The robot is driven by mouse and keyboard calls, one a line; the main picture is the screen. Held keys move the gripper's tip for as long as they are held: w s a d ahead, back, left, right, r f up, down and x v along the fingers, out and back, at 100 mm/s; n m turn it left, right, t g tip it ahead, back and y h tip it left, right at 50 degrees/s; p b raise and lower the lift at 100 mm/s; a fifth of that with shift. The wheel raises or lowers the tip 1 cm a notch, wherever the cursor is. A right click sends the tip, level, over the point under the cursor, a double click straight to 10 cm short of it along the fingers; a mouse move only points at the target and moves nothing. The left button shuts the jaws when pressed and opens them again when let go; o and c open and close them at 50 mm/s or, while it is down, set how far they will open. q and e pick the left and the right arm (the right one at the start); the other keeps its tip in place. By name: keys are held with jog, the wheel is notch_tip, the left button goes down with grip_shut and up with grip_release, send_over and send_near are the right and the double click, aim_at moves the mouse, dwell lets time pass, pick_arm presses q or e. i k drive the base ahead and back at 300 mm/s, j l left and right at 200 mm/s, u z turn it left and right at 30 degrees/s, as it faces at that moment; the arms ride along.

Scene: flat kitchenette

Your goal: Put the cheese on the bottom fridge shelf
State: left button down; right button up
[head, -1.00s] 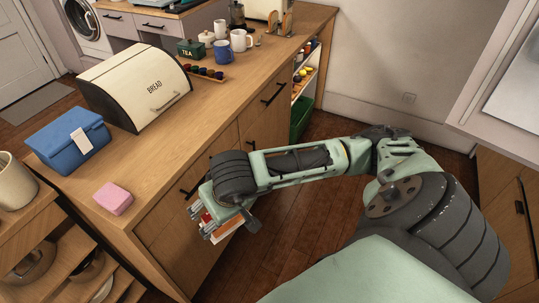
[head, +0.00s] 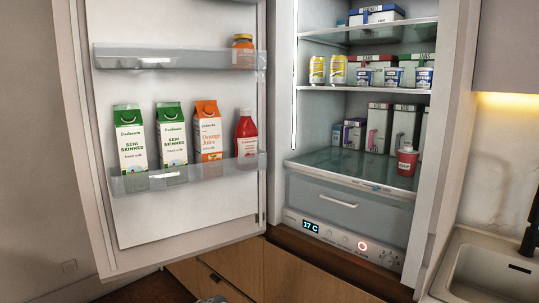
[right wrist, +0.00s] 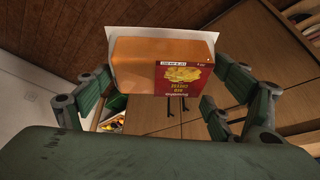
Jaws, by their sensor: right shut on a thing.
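The cheese (right wrist: 134,68) is an orange block with a red label in a pale wrapper. In the right wrist view it sits between the fingers of my right gripper (right wrist: 168,86), which is shut on it. In the head view the fridge stands open. Its bottom shelf (head: 325,161) is a glass plate just above a drawer. The front and left of this shelf are bare. My left gripper is not in view.
The open fridge door (head: 190,218) on the left holds milk cartons (head: 130,140), an orange juice carton (head: 208,132) and a red bottle (head: 247,135). The middle shelf (head: 345,89) carries cans and tubs. A sink (head: 490,265) is at the right.

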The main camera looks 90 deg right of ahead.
aim_at(365, 168)
jog(key=z, duration=2.35)
jog(key=i+z, duration=0.1)
jog(key=z, duration=0.35)
jog(key=j+z, duration=0.1)
jog(key=z, duration=0.35)
jog(key=i+j+z, duration=0.1)
jog(key=z, duration=0.3)
